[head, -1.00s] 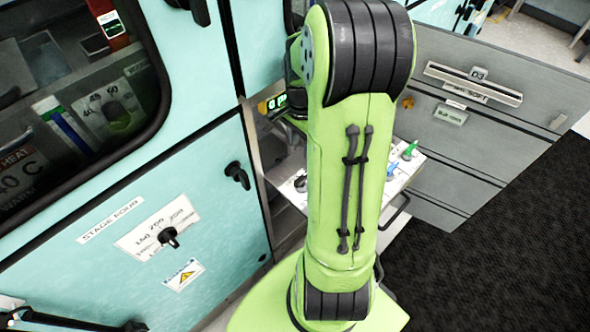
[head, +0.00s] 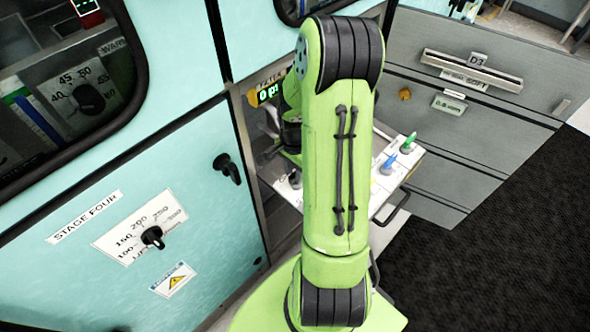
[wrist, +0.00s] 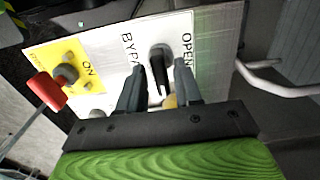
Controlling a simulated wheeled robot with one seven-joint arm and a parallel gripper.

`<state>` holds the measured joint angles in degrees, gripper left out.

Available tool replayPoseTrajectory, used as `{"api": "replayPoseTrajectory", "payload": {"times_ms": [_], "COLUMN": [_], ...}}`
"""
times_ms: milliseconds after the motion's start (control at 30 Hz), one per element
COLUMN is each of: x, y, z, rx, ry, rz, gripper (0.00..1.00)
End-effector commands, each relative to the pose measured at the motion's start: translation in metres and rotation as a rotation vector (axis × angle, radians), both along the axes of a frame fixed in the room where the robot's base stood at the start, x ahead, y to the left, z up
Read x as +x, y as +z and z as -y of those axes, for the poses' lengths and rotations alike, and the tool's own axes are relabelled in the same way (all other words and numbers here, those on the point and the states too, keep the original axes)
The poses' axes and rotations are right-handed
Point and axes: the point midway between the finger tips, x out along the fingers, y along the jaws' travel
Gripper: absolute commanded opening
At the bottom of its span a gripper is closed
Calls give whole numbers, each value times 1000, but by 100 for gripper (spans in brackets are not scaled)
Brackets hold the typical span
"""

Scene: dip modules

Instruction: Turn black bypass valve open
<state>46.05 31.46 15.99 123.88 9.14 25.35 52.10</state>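The black bypass valve handle (wrist: 159,66) stands on a white plate (wrist: 207,42) in the wrist view. The plate reads "OPEN" to the right of the handle and a partly hidden "BYPA…" to the left. The handle's bar runs up and down in the picture, towards my gripper. My gripper (wrist: 159,73) has one dark finger on each side of the handle. The fingers are apart, with white plate visible between them and the handle. In the head view my arm hides the gripper, and I cannot pick out the bypass handle there for certain.
A red-ended lever (wrist: 46,89) and a yellow "ON" plate (wrist: 90,86) lie left of the valve. A pale curved bar (wrist: 262,78) is at right.

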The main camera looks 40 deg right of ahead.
Motion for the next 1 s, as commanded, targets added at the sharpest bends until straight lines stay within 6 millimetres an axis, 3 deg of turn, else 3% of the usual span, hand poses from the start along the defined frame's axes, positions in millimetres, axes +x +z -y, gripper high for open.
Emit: {"api": "replayPoseTrajectory", "payload": {"times_ms": [33, 200, 667, 1000], "x": [0, 0, -1, -2], "y": [0, 0, 1, 1], "z": [0, 0, 1, 1], "rx": [0, 0, -1, -1], "ry": [0, 0, 67, 328], "rz": [0, 0, 0, 0], "gripper": [26, 0, 0, 0]}}
